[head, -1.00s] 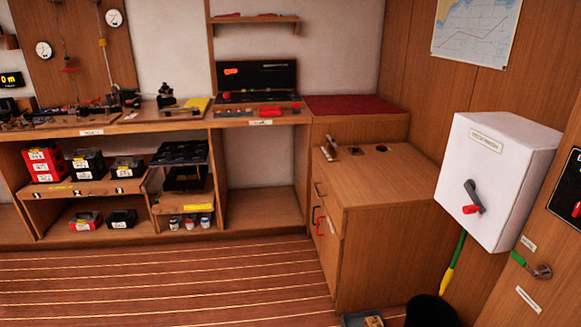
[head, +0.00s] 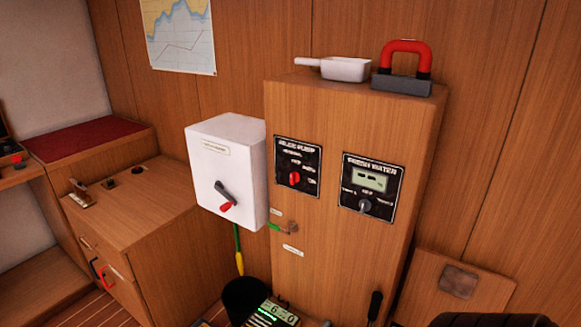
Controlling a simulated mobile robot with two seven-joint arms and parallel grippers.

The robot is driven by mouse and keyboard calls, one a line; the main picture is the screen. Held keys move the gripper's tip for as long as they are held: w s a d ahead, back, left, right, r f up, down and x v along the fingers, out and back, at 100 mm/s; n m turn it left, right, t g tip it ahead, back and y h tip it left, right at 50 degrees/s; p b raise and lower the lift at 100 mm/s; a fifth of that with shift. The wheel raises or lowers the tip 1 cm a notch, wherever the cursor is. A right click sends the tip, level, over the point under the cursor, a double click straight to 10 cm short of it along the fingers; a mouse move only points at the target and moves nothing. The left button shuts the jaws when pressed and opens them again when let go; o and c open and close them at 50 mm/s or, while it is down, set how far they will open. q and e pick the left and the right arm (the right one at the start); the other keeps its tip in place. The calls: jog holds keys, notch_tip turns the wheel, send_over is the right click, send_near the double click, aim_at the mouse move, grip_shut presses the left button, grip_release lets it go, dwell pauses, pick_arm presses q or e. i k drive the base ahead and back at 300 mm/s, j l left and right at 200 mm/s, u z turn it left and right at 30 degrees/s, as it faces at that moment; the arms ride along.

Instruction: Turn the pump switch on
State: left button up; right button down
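A black panel labelled as a pump panel, seemingly "bilge pump" (head: 298,166), is on the front of a tall wooden cabinet in the head view. It carries a red rotary switch (head: 294,178) with small position labels around it that are too small to read surely. To its right is a black "fresh water" panel (head: 372,187) with a grey display and a grey knob (head: 365,205). Neither of my grippers shows in the head view, and nothing touches the switch.
A white box (head: 213,160) with a red-tipped lever hangs left of the cabinet (head: 330,270). A green-handled valve (head: 283,227) is below the pump panel. A white scoop (head: 345,68) and a red-handled block (head: 403,83) lie on top. A black bucket (head: 246,297) stands below.

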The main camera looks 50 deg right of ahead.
aim_at(295, 176)
jog(key=z, duration=1.55)
